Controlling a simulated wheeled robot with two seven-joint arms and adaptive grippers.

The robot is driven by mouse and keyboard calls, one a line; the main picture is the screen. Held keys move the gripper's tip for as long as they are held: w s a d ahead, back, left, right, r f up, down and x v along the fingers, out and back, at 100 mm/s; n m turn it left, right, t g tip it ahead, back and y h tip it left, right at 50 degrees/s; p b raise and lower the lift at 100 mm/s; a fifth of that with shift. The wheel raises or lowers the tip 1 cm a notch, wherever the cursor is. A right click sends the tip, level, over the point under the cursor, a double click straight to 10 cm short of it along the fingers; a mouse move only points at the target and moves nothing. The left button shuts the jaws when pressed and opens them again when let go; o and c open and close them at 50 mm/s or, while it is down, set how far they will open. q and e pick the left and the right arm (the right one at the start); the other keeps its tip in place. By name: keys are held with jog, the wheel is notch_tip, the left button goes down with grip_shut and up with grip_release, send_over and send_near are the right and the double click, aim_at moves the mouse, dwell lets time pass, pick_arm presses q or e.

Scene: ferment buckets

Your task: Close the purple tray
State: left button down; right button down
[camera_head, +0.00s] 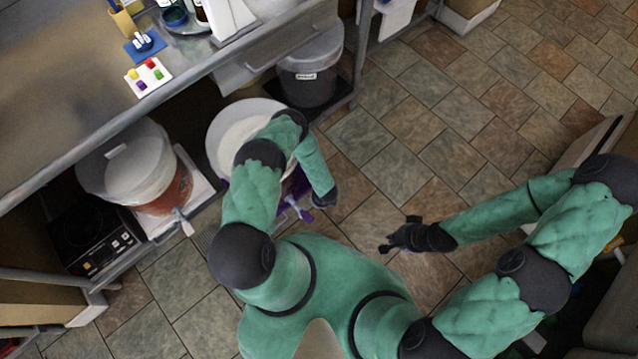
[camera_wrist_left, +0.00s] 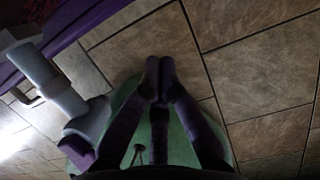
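The purple tray (camera_head: 300,190) shows only in part in the head view, under a white bucket (camera_head: 228,137) on the lower shelf; my left arm hides much of it. In the left wrist view, a purple edge (camera_wrist_left: 97,22) runs across the upper left. My left gripper (camera_head: 325,198) hangs just right of the tray. Its fingertips (camera_wrist_left: 159,62) meet in the left wrist view with nothing visible between them, over the floor and apart from the purple edge. My right gripper (camera_head: 391,232) is open and empty over the floor, well right of the tray.
A grey tap (camera_wrist_left: 62,88) juts out at the left of the left wrist view, close to the left gripper. A bucket with reddish contents (camera_head: 165,190) and a dark grey bucket (camera_head: 310,75) stand on the lower shelf.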

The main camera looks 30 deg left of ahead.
pick_arm(q)
jog(key=a, duration=0.1)
jog(key=w+a, duration=0.1)
jog(key=a+b, duration=0.1)
jog(key=shift+w+a, duration=0.25)
jog(key=shift+a, duration=0.1)
pick_arm(e)
jog(key=shift+f, duration=0.7)
pick_arm(q)
jog(key=shift+w+a, duration=0.1)
